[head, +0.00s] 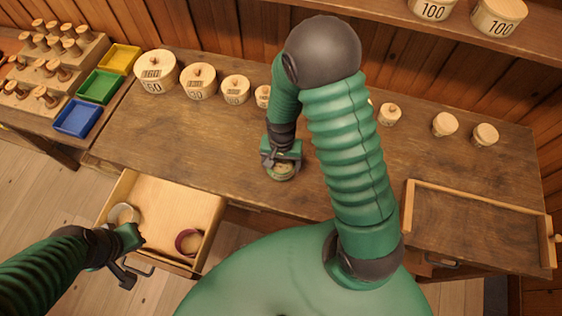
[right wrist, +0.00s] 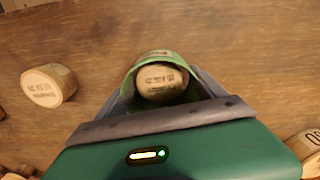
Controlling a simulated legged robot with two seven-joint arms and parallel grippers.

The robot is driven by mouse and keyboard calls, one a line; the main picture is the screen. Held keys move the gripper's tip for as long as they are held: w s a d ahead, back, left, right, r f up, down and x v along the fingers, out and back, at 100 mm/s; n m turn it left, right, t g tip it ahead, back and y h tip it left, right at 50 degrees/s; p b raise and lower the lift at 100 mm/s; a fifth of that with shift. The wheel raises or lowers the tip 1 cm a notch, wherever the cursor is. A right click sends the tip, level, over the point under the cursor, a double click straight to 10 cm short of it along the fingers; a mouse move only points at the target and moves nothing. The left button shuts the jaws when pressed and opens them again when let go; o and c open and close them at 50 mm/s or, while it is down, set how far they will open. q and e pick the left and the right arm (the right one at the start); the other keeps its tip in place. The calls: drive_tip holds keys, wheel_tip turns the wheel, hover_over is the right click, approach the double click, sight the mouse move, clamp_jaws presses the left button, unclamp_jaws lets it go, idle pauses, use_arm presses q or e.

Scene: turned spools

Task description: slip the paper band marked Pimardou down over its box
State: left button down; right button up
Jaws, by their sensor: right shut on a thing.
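The band surrounds a small round wooden box (right wrist: 160,84), whose printed lid shows inside the loop. The lettering is too small to read, so I cannot tell if it says Pimardou. How far down the band sits is hidden. My left gripper (head: 130,260) is by the front of the open drawer (head: 165,203), close to its handle (head: 143,271); its finger gap is unclear.
A pale band (head: 123,214) and a dark red band (head: 189,242) lie in the drawer. Several round boxes (head: 197,83) line the table's back. Another box (right wrist: 48,87) stands left of the held band in the right wrist view. An empty framed tray (head: 409,205) is at right.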

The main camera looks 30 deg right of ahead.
drive_tip(key=o, duration=1.4)
drive_tip(key=shift+r, duration=0.2)
drive_tip(key=shift+r+p, duration=0.6)
drive_tip(key=shift+p, duration=0.2)
wheel_tip(320, 180, up, 7)
drive_tip(key=p, duration=0.6)
idle(0.6)
